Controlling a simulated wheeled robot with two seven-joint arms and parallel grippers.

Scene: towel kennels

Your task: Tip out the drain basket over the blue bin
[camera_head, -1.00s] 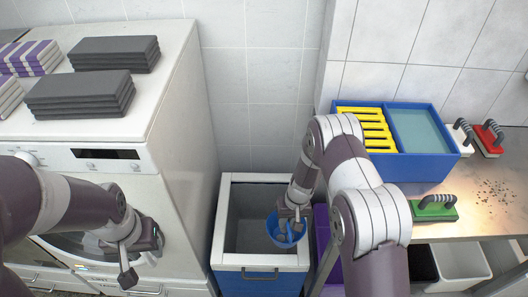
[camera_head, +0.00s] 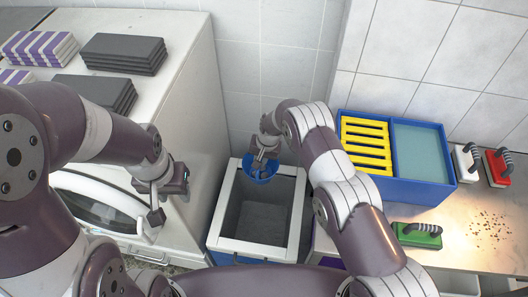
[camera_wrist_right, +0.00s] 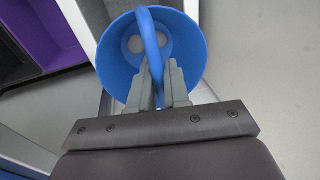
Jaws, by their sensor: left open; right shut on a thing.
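The blue drain basket (camera_head: 259,173) hangs from my right gripper (camera_head: 265,152) at the far rim of the blue bin (camera_head: 213,228), seen from above. The bin has a white rim and a grey inside. In the right wrist view the basket (camera_wrist_right: 113,55) faces the camera with its open side, and two pale round spots show in it. My right gripper (camera_wrist_right: 160,88) is shut on its handle (camera_wrist_right: 148,30). How high the basket is above the rim I cannot tell. My left gripper (camera_head: 165,190) is open and empty by the washer door.
A white washer (camera_head: 205,110) stands left of the bin, with folded grey towels (camera_head: 125,52) and striped towels (camera_head: 40,46) on top. On the right, a metal bench (camera_head: 470,255) holds a blue two-part tray (camera_head: 400,190), brushes including a green one (camera_head: 418,236), and scattered crumbs (camera_head: 490,225).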

